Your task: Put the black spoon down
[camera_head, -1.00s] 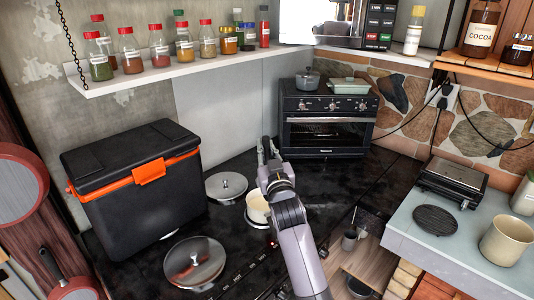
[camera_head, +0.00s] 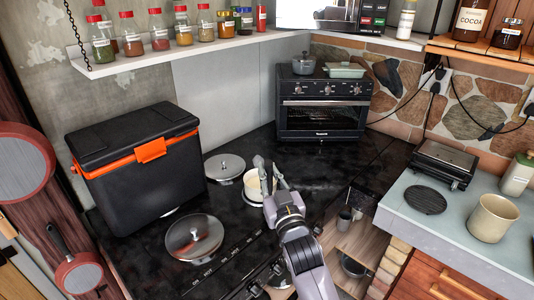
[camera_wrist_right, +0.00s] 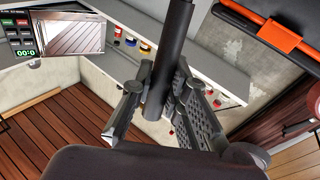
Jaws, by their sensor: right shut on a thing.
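My right gripper (camera_head: 267,170) is over the black hob, at the right edge of a cream pot. In the right wrist view its fingers (camera_wrist_right: 160,98) are closed around a dark, straight rod, the handle of the black spoon (camera_wrist_right: 170,55). The handle runs up out of the top of that view, so the spoon's other end is hidden. I cannot make out the spoon in the head view. My left gripper is not in view.
The cream pot (camera_head: 252,187) and two lids, one at the back (camera_head: 225,167) and one in front (camera_head: 194,237), are on the black surface. A black cooler (camera_head: 135,165) stands left, an oven (camera_head: 322,108) behind. Black surface between pot and oven is clear.

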